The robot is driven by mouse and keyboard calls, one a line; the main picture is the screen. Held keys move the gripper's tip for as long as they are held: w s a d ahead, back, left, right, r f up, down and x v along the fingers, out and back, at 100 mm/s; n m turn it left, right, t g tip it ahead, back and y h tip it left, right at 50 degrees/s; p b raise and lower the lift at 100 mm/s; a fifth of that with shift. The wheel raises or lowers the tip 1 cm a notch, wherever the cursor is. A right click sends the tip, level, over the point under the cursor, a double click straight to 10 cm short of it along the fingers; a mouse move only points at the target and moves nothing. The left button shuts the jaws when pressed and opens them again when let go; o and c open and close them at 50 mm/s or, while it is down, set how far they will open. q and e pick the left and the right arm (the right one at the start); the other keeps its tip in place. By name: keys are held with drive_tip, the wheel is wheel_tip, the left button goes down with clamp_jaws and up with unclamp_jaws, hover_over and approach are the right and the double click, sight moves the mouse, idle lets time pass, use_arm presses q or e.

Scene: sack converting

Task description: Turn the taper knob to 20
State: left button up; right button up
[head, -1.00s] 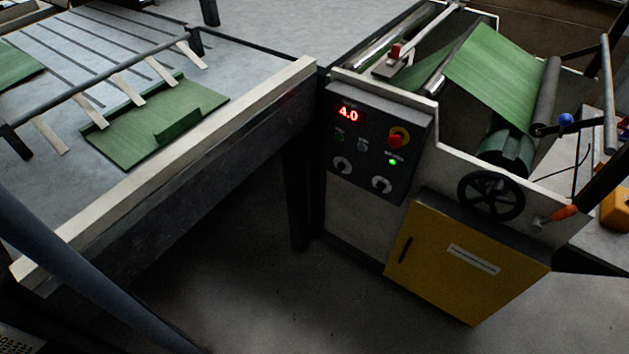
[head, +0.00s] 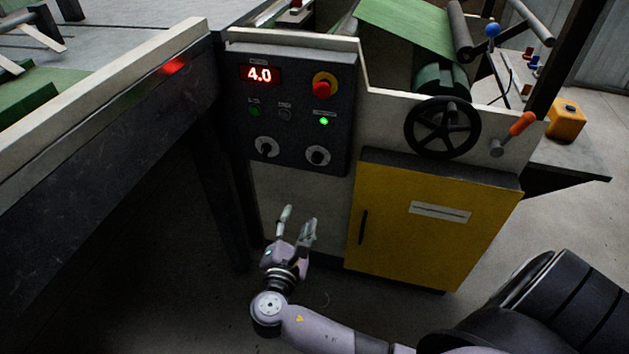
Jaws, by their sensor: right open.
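The dark control panel (head: 290,110) on the machine's front carries two round knobs side by side, a left knob (head: 265,147) and a right knob (head: 317,155). Their labels are too small to read, so I cannot tell which is the taper knob. A red display (head: 260,75) above them reads 4.0. My right gripper (head: 299,222) is open and empty, below the panel and apart from both knobs, its fingers pointing up. My left gripper is out of view.
A red stop button (head: 324,84) and a lit green light (head: 323,121) are on the panel. A black handwheel (head: 443,127) and an orange-handled crank (head: 514,131) stick out at right above the yellow cabinet door (head: 430,220). The table (head: 110,100) edge stands at left.

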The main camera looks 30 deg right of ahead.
wheel_tip(320, 180, up, 3)
drive_tip(key=h, duration=0.1)
drive_tip(key=b, duration=0.2)
approach(316, 161)
drive_tip(key=x, duration=0.8)
drive_tip(key=shift+w+d+b, duration=0.15)
drive_tip(key=shift+d+b, duration=0.05)
drive_tip(key=shift+b, duration=0.2)
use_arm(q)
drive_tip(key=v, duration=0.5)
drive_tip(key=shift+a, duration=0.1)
use_arm(e)
drive_tip(key=shift+c, duration=0.6)
clamp_jaws()
